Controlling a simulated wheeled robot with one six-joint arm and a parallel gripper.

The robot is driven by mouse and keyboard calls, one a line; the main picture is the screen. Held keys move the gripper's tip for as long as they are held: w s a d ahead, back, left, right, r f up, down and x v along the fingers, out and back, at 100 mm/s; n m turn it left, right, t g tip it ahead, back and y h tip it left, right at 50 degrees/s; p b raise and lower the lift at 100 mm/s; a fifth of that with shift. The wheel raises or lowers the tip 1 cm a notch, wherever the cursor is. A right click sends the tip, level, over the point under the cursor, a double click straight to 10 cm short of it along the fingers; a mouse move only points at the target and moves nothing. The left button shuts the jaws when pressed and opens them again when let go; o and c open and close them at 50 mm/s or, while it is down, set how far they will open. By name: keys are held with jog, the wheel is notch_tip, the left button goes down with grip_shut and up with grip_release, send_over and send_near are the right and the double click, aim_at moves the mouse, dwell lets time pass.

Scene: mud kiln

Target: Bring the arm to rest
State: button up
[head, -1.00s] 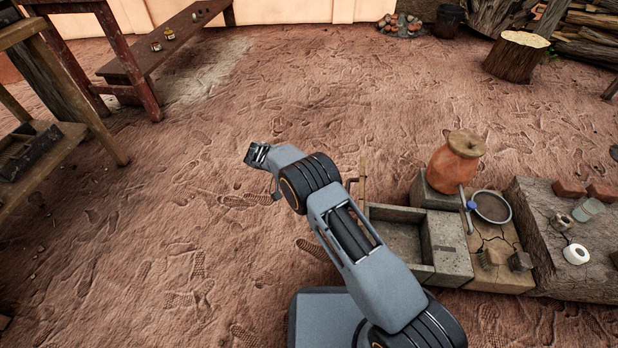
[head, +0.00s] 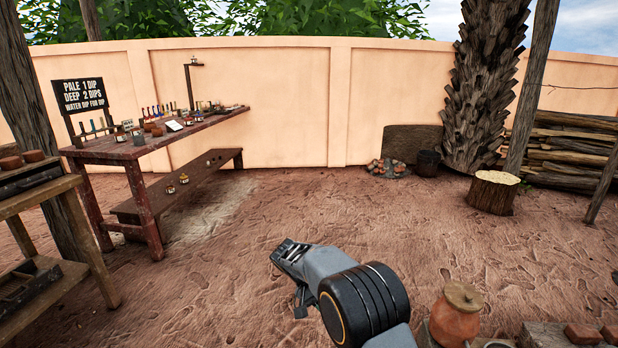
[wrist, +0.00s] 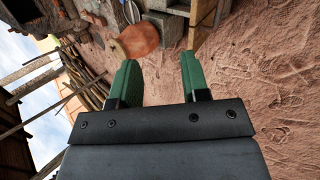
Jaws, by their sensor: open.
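My gripper shows in the wrist view (wrist: 158,82) with its two green fingers apart and nothing between them. Past the fingers lie bare ground and, farther off, the orange clay pot (wrist: 138,40). In the head view my arm reaches up from the bottom edge, and its wrist end points up and left over open ground. The fingers themselves are hard to make out there. No object is in my gripper.
A long dark red table (head: 165,146) with jars and a sign stands at the left by the wall (head: 290,110). A wooden shelf (head: 50,205) is at the far left. A lidded clay pot (head: 455,318) is close at the lower right. A stump (head: 493,195) stands beyond. The middle ground is clear.

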jog(key=s+d+r+t+y+p, duration=0.1)
jog(key=s+d+r+p, duration=0.2)
jog(key=r, duration=0.4)
jog(key=s+d+r+y+p, duration=0.15)
jog(key=r+p, duration=0.25)
jog(key=r, duration=0.4)
jog(key=s+d+r+t+y+p, duration=0.1)
jog(key=s+d+r+y+p, duration=0.2)
jog(key=r, duration=0.4)
jog(key=s+d+r+n+t+y+p, duration=0.1)
jog(key=s+d+r+t+y+p, duration=0.1)
jog(key=s+r+p, duration=1.1)
notch_tip(320, 180, up, 3)
jog(key=shift+s+d+t+y+p, duration=0.35)
jog(key=shift+s+d+t+p, duration=0.1)
jog(key=shift+t+p, duration=0.6)
